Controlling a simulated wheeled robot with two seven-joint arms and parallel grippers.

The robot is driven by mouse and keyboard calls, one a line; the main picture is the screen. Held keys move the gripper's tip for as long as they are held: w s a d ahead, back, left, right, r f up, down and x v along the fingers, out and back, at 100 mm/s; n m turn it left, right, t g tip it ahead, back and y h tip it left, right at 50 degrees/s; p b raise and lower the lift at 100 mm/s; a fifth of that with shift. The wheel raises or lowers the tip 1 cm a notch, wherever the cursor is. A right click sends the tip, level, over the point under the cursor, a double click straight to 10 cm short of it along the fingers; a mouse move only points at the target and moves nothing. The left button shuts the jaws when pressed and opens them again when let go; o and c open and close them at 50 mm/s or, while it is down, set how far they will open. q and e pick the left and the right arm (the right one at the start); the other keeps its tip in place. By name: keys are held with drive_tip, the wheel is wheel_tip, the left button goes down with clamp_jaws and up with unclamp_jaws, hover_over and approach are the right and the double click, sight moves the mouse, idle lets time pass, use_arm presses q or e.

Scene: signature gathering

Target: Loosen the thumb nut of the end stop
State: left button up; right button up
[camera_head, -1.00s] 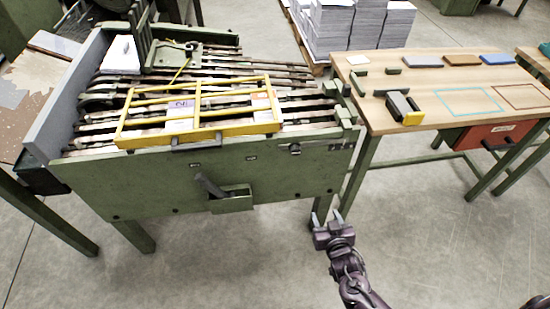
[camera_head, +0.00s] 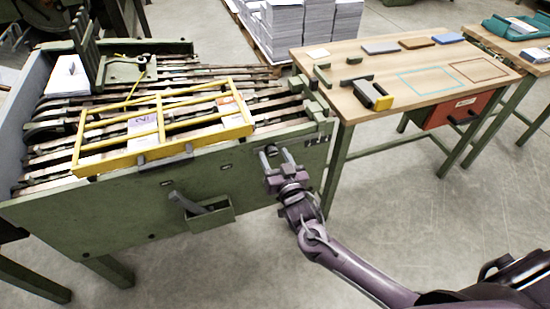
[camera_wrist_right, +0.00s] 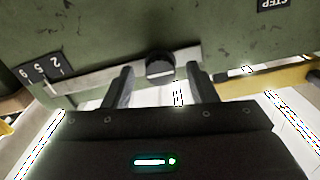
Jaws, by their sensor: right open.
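The thumb nut (camera_wrist_right: 160,65) is a dark round knob on a pale metal strip (camera_wrist_right: 100,86) of the green machine's front panel (camera_head: 110,205). In the right wrist view it sits between and a little beyond my two fingertips. My right gripper (camera_head: 277,155) is open and empty, its fingers pointing at the panel below the machine's right corner. In the head view it hides the nut. I cannot tell whether either finger touches the nut. My left gripper is not in view.
A yellow frame guard (camera_head: 165,130) lies over the machine's bars. A small green box with a lever (camera_head: 205,212) sticks out of the panel, left of my gripper. A wooden table (camera_head: 345,95) stands at the right. A scale plate (camera_wrist_right: 42,72) is beside the strip.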

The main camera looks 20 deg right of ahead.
drive_tip(key=shift+c, duration=0.2)
drive_tip(key=c, duration=0.9)
